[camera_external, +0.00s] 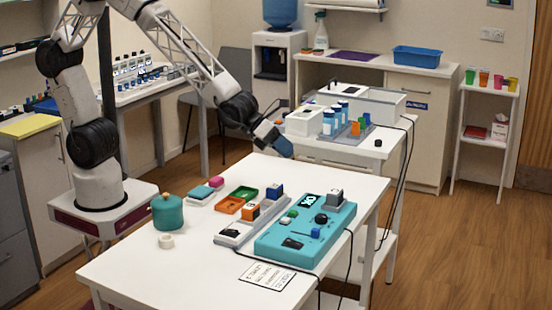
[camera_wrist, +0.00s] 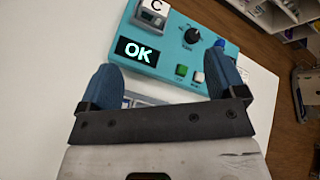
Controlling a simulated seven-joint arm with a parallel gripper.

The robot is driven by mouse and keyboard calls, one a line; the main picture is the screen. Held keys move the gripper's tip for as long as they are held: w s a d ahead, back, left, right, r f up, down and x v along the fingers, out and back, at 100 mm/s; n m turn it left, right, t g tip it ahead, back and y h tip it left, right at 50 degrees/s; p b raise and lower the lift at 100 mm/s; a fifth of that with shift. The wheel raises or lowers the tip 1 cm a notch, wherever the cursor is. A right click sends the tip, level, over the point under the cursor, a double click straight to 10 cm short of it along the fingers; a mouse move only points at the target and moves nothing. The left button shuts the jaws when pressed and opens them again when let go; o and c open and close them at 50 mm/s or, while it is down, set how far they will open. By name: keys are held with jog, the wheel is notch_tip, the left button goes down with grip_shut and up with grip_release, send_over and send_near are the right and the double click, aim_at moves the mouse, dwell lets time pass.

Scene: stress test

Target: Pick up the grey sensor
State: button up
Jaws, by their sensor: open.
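A grey block marked C (camera_external: 334,196), the likely grey sensor, sits on the back right corner of the teal console (camera_external: 275,248). In the wrist view, the grey block (camera_wrist: 153,12) is at the top edge, partly cut off, above the console's lit OK display (camera_wrist: 137,51). My gripper (camera_external: 283,147) is above the far edge of the white table, behind and left of the block and apart from it. In the wrist view my gripper (camera_wrist: 167,78) has its two blue fingers spread with nothing held between them.
The console also carries a black knob (camera_wrist: 192,35), a green button (camera_wrist: 181,71) and a blue-handled control. Left of it are a tray of blocks (camera_external: 230,238), orange and green bins (camera_external: 229,205) and a teal pot (camera_external: 167,212). A cable runs off the console's right side.

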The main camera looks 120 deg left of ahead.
aim_at(335, 199)
jog(key=w+f+m, duration=0.2)
jog(key=w+a+f+m+t, duration=0.1)
jog(key=w+f+m, duration=0.1)
jog(key=f+m, duration=0.1)
jog(key=w+f+m+t, duration=0.1)
jog(key=w+f+m, duration=0.1)
jog(key=f, duration=0.1)
jog(key=shift+a+m+h, duration=0.25)
jog(key=shift+m+h, duration=0.05)
jog(key=shift+x, duration=1.2)
jog(key=shift+w+f, duration=0.1)
jog(key=shift+w, duration=0.05)
jog(key=shift+x, duration=2.45)
jog(key=shift+w+d, duration=0.1)
